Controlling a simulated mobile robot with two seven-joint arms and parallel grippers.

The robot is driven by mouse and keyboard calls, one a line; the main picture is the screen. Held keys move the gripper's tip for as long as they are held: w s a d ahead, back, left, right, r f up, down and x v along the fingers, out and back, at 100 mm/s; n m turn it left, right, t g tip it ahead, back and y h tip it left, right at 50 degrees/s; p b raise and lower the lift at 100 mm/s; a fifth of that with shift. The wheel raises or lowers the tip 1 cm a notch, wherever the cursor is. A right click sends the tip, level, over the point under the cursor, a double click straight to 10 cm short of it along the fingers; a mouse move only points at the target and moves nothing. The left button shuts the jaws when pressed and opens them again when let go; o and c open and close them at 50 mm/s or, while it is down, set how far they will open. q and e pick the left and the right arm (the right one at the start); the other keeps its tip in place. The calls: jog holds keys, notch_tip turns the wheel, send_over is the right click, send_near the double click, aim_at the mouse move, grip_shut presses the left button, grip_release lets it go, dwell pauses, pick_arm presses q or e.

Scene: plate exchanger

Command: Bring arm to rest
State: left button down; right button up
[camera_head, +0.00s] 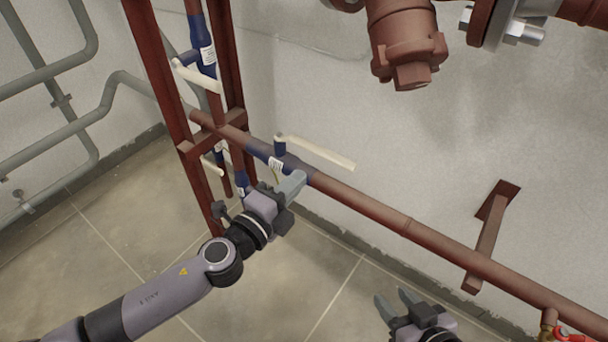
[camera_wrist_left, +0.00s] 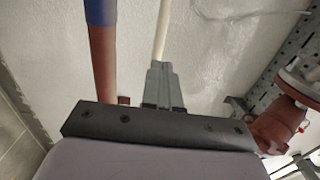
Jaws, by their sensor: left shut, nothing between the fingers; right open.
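My left gripper (camera_head: 294,184) is in front of the horizontal red-brown pipe, just below a blue valve (camera_head: 268,155) with a long cream lever (camera_head: 322,153). Its fingers are shut together with nothing between them; they also show in the left wrist view (camera_wrist_left: 162,82). There the cream lever (camera_wrist_left: 162,30) appears beyond the fingertips; I cannot tell how wide the gap is. My left arm reaches in from the lower left. My right gripper (camera_head: 398,302) is open and empty at the bottom, below the pipe.
The red-brown pipe (camera_head: 405,226) runs along the wall to a bracket (camera_head: 487,240) at the right. A red upright frame (camera_head: 165,80) with more blue valves stands left of centre. Grey pipes (camera_head: 60,140) line the left wall. The tiled floor (camera_head: 100,240) is clear.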

pick_arm(q)
jog(key=v, duration=0.7)
jog(key=shift+s+a, duration=0.2)
jog(key=shift+a, duration=0.1)
